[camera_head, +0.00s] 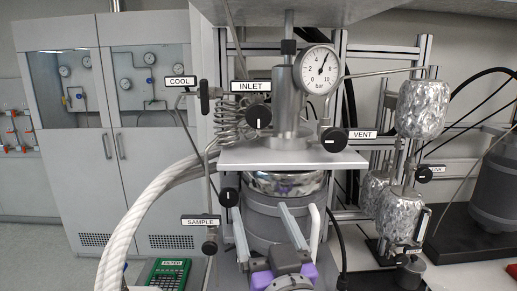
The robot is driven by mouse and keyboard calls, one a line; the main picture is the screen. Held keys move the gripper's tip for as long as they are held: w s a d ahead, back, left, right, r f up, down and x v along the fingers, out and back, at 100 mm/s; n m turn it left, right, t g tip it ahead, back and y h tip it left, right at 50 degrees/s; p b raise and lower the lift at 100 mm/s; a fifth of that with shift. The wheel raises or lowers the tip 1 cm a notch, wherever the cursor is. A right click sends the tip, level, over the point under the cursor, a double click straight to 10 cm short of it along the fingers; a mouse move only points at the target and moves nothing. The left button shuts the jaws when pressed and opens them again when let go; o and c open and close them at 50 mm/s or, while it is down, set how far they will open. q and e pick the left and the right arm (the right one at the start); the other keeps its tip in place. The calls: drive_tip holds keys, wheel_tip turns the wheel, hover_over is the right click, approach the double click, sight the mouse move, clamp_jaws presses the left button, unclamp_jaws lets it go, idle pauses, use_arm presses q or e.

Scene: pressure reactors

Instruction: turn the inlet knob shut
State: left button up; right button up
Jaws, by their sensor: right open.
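The inlet knob (258,117) is a round black knob just below the INLET label (251,86), left of the pressure gauge. A short white mark on its face looks about upright. My right gripper (260,212) comes in from the bottom middle with its two grey fingers spread apart and pointing up. It is open with nothing seen between its fingers except the reactor vessel (262,229) behind. Its fingertips are well below the inlet knob and apart from it in the picture. My left gripper is not in view.
The gauge (319,70) and the vent knob (333,140) are right of the inlet knob. A light plate (235,158) juts out below it. Coiled tubing, the COOL valve (205,97) and a thick white hose (140,222) are at left. Foil-wrapped vessels (423,108) stand at right.

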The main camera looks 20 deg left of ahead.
sight(258, 119)
drive_tip(key=s+r+m+t+h, duration=0.3)
drive_tip(key=r+m+t+h, duration=0.1)
drive_tip(key=r, duration=0.7)
drive_tip(key=shift+m+h, duration=0.3)
drive_tip(key=shift+h, duration=0.1)
drive_tip(key=p+x, duration=0.1)
drive_tip(key=x, duration=0.9)
drive_tip(key=shift+w+a+r+p, duration=0.1)
drive_tip(key=shift+a+r+p, duration=0.1)
drive_tip(key=shift+r+p, duration=0.15)
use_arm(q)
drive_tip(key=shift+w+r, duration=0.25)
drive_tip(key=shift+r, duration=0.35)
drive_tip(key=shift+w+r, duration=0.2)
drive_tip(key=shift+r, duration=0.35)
use_arm(e)
clamp_jaws()
